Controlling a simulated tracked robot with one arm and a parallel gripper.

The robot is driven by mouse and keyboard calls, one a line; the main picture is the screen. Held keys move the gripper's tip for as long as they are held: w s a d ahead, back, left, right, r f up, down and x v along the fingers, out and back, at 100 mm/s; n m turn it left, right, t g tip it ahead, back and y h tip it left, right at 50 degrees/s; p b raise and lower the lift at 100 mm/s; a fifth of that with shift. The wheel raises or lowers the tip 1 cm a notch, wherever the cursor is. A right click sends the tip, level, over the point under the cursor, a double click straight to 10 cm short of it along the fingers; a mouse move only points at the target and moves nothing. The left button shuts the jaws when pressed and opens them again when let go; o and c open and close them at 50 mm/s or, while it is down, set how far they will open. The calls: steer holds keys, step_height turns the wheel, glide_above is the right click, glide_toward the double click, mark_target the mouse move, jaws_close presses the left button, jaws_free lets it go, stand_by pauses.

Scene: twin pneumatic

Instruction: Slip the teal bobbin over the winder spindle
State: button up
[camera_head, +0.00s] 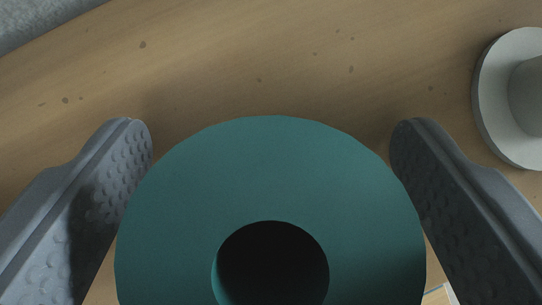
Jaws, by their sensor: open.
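The teal bobbin (270,170) fills the lower middle of the view, seen from its end, with a dark round bore in it. Its lower part is cut off by the frame. My gripper (270,150) is open, with one grey dimpled finger on each side of the bobbin. Whether the fingers touch its sides I cannot tell. A pale grey round piece with a raised centre (496,98), possibly the winder spindle's base, is at the right edge, partly out of frame.
The wooden surface (260,60) is bare beyond the bobbin, apart from small dark specks. A grey area (40,20) lies past its edge at top left. A small pale object (437,295) shows at the bottom right.

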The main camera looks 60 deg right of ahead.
steer(key=c, duration=1.1)
steer(key=shift+o, duration=0.2)
steer(key=shift+r, duration=0.15)
